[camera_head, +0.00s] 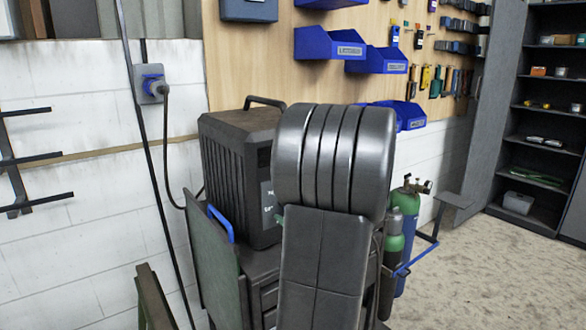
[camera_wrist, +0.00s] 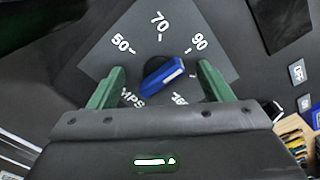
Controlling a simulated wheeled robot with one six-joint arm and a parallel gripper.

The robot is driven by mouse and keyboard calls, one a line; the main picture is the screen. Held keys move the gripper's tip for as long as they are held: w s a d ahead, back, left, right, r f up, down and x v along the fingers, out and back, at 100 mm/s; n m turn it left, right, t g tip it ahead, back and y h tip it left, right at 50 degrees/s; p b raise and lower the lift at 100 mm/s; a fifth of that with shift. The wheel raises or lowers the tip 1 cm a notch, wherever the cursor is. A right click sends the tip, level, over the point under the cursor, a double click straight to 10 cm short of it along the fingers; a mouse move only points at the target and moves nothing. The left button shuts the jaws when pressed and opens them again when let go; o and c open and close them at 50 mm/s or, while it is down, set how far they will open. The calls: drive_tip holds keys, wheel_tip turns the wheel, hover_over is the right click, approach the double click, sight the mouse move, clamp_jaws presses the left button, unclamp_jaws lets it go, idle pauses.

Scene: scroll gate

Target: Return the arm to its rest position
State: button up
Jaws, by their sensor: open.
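My gripper (camera_wrist: 161,69) shows in the wrist view with its two green fingers spread apart. A blue knob (camera_wrist: 160,78) with a white mark lies between and a little beyond the fingers, with a visible gap on each side. It sits on a dark dial plate (camera_wrist: 160,40) marked 50, 70 and 90; the lower lettering is partly hidden. The knob's white end points to the upper right, roughly towards 90. In the head view my arm fills the middle and hides my gripper and the knob. A dark ribbed machine (camera_head: 235,165) stands behind my arm on a cart.
Green gas cylinders (camera_head: 405,205) stand to the right of the cart. Blue bins (camera_head: 328,43) and tools hang on the wooden wall panel. Dark shelves (camera_head: 545,105) stand at the far right. The floor (camera_head: 490,275) at the lower right is clear.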

drive_tip(key=shift+s+d+m+p, duration=0.45)
drive_tip(key=shift+m+p, duration=0.3)
drive_tip(key=shift+p, duration=0.5)
drive_tip(key=shift+s+d+m+p, duration=0.3)
drive_tip(key=shift+s+m+p, duration=0.35)
drive_tip(key=shift+p, duration=0.6)
drive_tip(key=shift+w, duration=0.15)
